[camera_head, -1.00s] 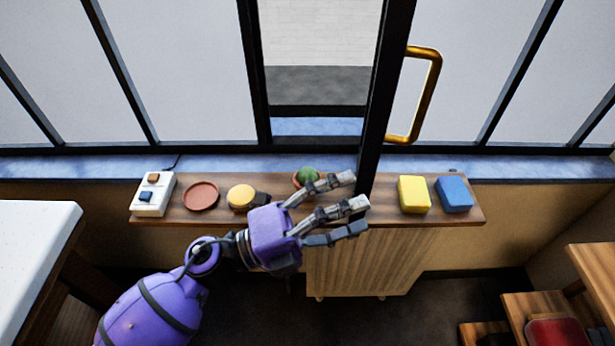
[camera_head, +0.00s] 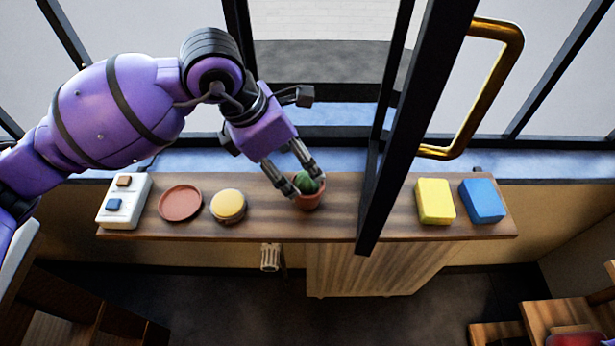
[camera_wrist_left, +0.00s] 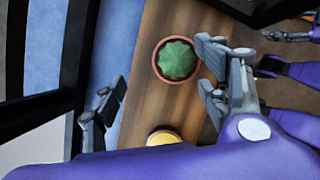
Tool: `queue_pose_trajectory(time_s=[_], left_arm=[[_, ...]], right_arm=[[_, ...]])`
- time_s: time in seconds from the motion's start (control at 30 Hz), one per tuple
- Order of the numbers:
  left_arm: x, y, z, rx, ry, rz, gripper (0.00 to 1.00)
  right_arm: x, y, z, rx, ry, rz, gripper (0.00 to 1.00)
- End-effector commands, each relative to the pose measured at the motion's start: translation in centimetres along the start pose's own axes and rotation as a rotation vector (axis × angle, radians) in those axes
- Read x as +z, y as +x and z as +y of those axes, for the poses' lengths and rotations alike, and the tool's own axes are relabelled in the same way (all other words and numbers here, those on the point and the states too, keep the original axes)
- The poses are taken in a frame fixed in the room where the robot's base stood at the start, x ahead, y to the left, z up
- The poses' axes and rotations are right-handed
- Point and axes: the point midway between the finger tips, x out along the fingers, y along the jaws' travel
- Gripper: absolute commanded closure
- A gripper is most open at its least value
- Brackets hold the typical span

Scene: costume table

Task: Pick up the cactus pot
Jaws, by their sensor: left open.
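The cactus pot (camera_head: 308,190) is a small terracotta pot with a round green cactus, standing upright on the wooden shelf, left of the dark door frame. My left gripper (camera_head: 294,176) reaches down over it from the back, with fingers near both sides of the cactus in the head view. In the left wrist view the pot (camera_wrist_left: 176,60) stands beyond the spread fingers of the left gripper (camera_wrist_left: 158,92), closer to the right-hand fingers. The gripper is open and holds nothing. Contact with the pot cannot be told.
On the shelf (camera_head: 370,228) are a white switch box (camera_head: 125,212), a terracotta saucer (camera_head: 180,203), a round yellow-topped item (camera_head: 229,205), a yellow block (camera_head: 435,201) and a blue block (camera_head: 482,201). The dark door frame (camera_head: 400,140) with a brass handle (camera_head: 508,80) rises close right of the pot.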

Motion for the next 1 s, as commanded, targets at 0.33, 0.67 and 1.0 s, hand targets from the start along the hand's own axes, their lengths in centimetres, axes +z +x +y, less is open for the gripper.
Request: queue_pose_trajectory(time_s=[0.33, 0.67, 1.0], left_arm=[[0.0, 4.4, -1.0, -0.006, 0.001, 0.0, 0.32], [0.0, 6.9, -1.0, -0.004, 0.0, -0.001, 0.32], [0.0, 6.9, -1.0, -0.004, 0.0, -0.001, 0.61]], right_arm=[[1.9, -1.0, 0.2, 0.006, 0.007, -0.04, 0.6], [1.3, -0.7, 0.1, 0.004, 0.006, -0.029, 0.6], [0.7, -0.8, 0.1, 0.003, 0.006, -0.017, 0.6]])
